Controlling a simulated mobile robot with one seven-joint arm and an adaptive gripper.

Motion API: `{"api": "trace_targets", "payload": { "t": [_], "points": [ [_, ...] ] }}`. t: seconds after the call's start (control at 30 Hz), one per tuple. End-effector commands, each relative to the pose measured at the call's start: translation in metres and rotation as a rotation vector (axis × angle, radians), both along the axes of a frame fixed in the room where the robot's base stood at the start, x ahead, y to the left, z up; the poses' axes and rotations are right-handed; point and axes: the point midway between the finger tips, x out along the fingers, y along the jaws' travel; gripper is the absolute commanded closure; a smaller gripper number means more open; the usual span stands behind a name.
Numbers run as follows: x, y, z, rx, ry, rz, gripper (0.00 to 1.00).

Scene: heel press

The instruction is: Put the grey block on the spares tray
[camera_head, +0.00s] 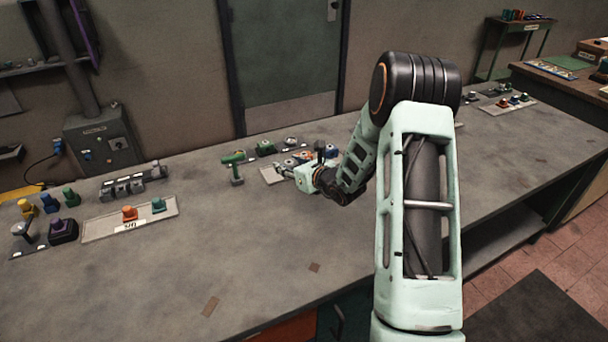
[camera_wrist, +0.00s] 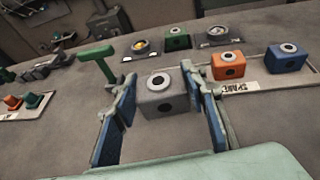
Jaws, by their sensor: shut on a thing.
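The grey block (camera_wrist: 166,104), with a pale ring on top and a dark round mark on its front, is between the blue-padded fingers of my gripper (camera_wrist: 166,122) in the wrist view. My gripper is shut on it; I cannot tell whether the block touches the surface below. The spares tray (camera_wrist: 262,82) is pale and flat, just right of the right finger, and its label is partly covered. An orange block (camera_wrist: 229,66) and a blue block (camera_wrist: 288,59) stand on it. In the head view my gripper (camera_head: 289,172) is at the tray (camera_head: 268,176), largely hiding it.
A green T-shaped handle (camera_wrist: 98,62) stands close left of my gripper. Behind are a green block (camera_wrist: 177,39) and round parts on dark plates. Another pale tray (camera_head: 100,228) with orange and teal pieces lies left. The bench front (camera_head: 230,260) is mostly clear.

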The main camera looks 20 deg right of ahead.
Motion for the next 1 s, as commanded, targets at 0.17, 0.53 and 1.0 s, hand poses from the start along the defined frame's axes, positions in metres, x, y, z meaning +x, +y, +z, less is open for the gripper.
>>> {"api": "trace_targets", "payload": {
  "t": [0.17,0.53,1.0],
  "points": [
    [0.062,0.011,0.006,0.001,-0.010,-0.068,0.96],
    [0.110,0.023,0.023,0.000,-0.001,-0.141,0.96],
    [0.110,0.023,-0.038,0.000,-0.001,-0.144,0.96]
  ]
}}
